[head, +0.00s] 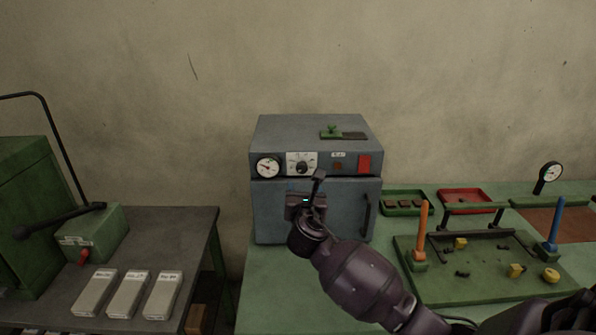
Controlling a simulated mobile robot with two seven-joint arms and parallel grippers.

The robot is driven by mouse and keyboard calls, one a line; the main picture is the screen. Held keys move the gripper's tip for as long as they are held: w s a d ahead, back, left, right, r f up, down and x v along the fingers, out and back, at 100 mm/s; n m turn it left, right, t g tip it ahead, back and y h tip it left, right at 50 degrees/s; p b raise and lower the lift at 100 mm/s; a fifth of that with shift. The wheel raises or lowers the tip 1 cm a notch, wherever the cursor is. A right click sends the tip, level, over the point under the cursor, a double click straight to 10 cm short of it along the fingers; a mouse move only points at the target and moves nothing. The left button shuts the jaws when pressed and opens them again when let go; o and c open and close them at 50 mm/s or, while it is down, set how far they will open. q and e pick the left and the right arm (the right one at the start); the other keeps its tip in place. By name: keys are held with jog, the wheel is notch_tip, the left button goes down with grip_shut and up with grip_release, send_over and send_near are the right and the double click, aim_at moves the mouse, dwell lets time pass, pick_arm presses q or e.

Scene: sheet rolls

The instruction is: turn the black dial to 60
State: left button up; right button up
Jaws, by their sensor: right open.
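The black dial (302,168) is a small round knob on a white scale plate, on the front panel of a grey oven-like box (270,205). The scale numbers are too small to read, so I cannot tell the dial's setting. My right gripper (307,190) is in front of the box door, a little below the dial in the picture. It is open with nothing seen between its fingers, and it appears apart from the dial. My left gripper is not in view.
A round white gauge (268,167) sits left of the dial and a red switch (364,164) right of it. The box door has a dark handle (368,214). A green tray (480,285) with orange and blue posts stands to the right.

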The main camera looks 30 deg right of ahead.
aim_at(302, 169)
jog(key=x, duration=1)
jog(key=shift+w, duration=0.35)
jog(key=c, duration=0.9)
